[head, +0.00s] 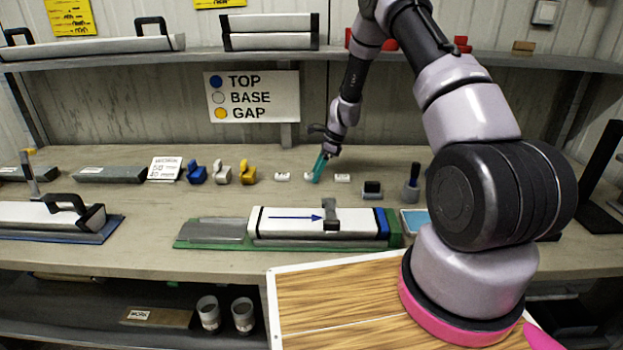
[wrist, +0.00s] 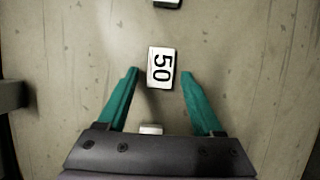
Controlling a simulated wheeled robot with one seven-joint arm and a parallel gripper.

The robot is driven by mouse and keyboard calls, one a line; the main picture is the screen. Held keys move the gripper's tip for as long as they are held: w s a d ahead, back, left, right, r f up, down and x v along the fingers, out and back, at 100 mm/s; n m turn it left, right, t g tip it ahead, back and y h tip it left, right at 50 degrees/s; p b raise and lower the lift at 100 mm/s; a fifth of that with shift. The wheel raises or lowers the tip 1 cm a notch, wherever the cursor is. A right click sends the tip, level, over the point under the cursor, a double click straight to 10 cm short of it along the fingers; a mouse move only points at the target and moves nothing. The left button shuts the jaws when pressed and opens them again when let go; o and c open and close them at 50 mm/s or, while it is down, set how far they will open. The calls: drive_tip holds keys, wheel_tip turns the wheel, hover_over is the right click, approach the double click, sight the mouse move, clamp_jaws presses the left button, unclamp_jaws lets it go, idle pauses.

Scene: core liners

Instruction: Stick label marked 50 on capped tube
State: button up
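The label marked 50 (wrist: 161,67) is a small white block with black digits. In the wrist view it lies on the bench between and slightly beyond the teal fingertips. My gripper (wrist: 160,76) is open around it, with no clear contact. In the head view my gripper (head: 319,172) is low over the bench, at the middle label (head: 308,176), partly hidden by a finger. The capped tube (head: 285,222) is white, with a blue arrow pointing right and a blue cap (head: 382,222) at its right end. It lies in a green tray (head: 188,241).
Other labels lie left (head: 282,177) and right (head: 343,177) of my gripper. A dark grey piece (head: 331,215) sits over the tube. Blue (head: 196,173), white (head: 222,173) and yellow (head: 247,173) pieces stand left. A stamp-like tool (head: 412,185) stands right. A shelf (head: 200,59) runs above.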

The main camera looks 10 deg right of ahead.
clamp_jaws()
drive_tip(key=shift+r, duration=3)
